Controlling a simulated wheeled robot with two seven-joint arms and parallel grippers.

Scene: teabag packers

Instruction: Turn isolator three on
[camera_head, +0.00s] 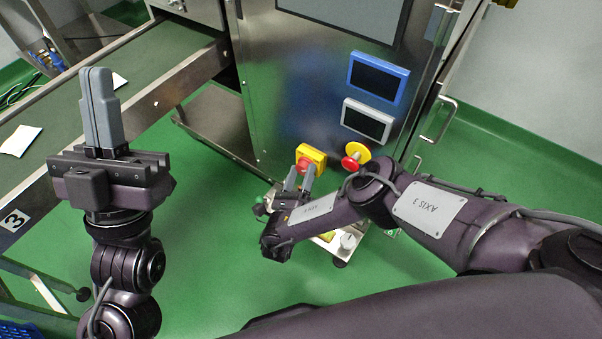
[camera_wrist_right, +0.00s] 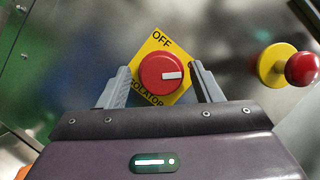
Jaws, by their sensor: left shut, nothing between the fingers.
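The isolator is a yellow plate (camera_wrist_right: 152,46) with a round red knob (camera_wrist_right: 160,74), on the metal cabinet's front. "OFF" and part of "ISOLATOR" are readable; the knob's white mark points right in the right wrist view. In the head view the yellow plate (camera_head: 313,153) shows just beyond my right gripper (camera_head: 300,176). My right gripper (camera_wrist_right: 162,74) is open, its fingers on either side of the knob with gaps visible. Whether they overlap it in depth is unclear. My left gripper (camera_head: 97,72) is shut and empty, pointing up at the left, far from the isolator.
A red mushroom button on a yellow disc (camera_wrist_right: 273,62) sits right of the isolator; the button also shows in the head view (camera_head: 350,163). Blue-framed (camera_head: 378,77) and white-framed (camera_head: 366,121) panels are above. A conveyor (camera_head: 165,55) marked with a "3" label (camera_head: 14,221) runs along the left.

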